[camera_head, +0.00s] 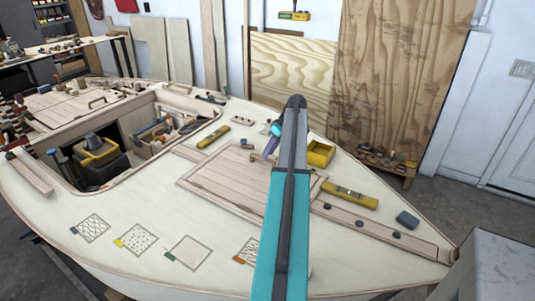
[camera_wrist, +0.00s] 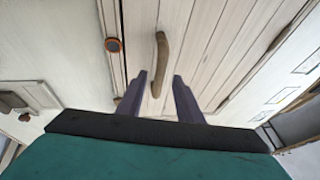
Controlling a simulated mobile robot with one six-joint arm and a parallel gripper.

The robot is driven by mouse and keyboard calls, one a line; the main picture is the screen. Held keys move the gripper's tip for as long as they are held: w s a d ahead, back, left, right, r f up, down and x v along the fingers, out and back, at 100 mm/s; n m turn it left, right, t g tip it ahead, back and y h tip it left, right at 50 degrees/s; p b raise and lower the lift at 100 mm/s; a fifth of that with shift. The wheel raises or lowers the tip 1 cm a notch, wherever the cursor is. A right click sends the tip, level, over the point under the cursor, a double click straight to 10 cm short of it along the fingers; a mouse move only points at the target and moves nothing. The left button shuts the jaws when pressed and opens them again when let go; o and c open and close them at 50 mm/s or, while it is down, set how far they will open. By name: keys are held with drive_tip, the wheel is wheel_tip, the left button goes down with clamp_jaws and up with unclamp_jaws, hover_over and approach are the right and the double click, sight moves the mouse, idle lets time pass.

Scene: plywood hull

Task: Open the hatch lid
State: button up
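The hatch lid (camera_head: 230,185) is a pale planked panel lying flat in its frame on the hull's deck, seen closed in the head view. It also fills the upper middle of the wrist view (camera_wrist: 205,45). A curved wooden handle (camera_wrist: 162,62) stands on the lid. My gripper (camera_wrist: 160,76) is open, with one dark finger on each side of the handle's near end in the picture. I cannot tell whether the fingers touch it or how high they are. In the head view my gripper (camera_head: 270,148) is over the lid's far side, and my arm hides the lid's right part.
A yellow bin (camera_head: 320,153), a yellow level (camera_head: 349,197) and a dark block (camera_head: 407,220) lie on the deck right of the lid. Another level (camera_head: 213,137) lies behind it. An open compartment with tools (camera_head: 100,155) is at the left. The deck in front has several patterned squares.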

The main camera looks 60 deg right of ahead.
drive_tip(key=shift+x, duration=1.05)
clamp_jaws()
drive_tip(key=shift+a, duration=0.1)
